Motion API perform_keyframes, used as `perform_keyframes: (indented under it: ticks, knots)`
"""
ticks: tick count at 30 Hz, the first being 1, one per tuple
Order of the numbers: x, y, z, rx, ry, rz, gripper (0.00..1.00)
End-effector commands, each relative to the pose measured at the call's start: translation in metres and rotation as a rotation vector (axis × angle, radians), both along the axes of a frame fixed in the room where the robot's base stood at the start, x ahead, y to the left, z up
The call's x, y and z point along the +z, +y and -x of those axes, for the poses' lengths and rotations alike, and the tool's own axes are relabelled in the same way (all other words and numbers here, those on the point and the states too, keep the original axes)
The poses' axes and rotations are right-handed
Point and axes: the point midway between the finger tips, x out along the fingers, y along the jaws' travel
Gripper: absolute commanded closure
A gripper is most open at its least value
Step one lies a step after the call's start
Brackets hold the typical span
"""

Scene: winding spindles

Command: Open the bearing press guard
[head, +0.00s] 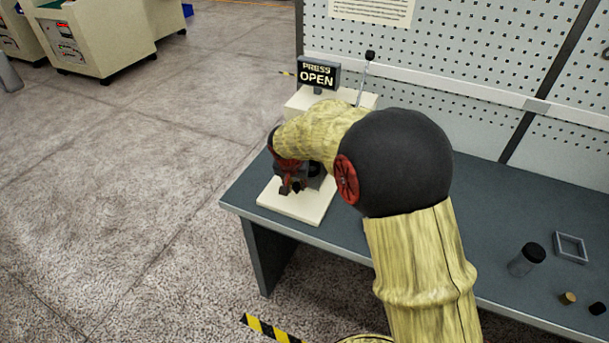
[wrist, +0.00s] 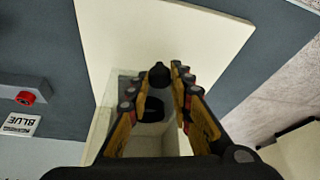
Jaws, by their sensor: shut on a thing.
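The bearing press stands on the bench, with a cream base plate (head: 298,208) and a cream rear body (head: 300,100). A sign (head: 318,75) on it reads "PRESS OPEN". In the wrist view, a clear pane, seemingly the guard (wrist: 107,105), shows at the left finger, over the cream base (wrist: 165,30). A black knob (wrist: 159,76) sits between my fingertips. My gripper (head: 292,187) is low over the front of the press and shut on the knob; it also shows in the wrist view (wrist: 161,70). My arm hides most of the guard in the head view.
An upright lever with a black ball (head: 370,56) rises behind my wrist. A perforated panel (head: 450,60) backs the bench. A dark-capped cylinder (head: 527,259), grey frame (head: 571,247) and small parts lie at right. A red button (wrist: 26,98) is beside the press.

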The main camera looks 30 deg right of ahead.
Motion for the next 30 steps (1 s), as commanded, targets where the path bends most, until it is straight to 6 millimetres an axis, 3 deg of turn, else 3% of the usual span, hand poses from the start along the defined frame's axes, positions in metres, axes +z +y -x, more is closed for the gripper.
perform_keyframes:
  ticks: [3, 9, 22, 23, 30]
  knots:
    - [-0.002, 0.020, 0.015, 0.004, -0.002, 0.001, 1.00]
    - [-0.001, 0.039, 0.030, 0.002, -0.001, 0.000, 1.00]
    - [0.001, 0.044, 0.033, 0.000, -0.001, 0.000, 1.00]
    - [0.001, 0.044, 0.033, 0.000, -0.001, 0.000, 0.78]
    - [0.000, 0.043, 0.033, 0.000, -0.001, 0.001, 0.64]
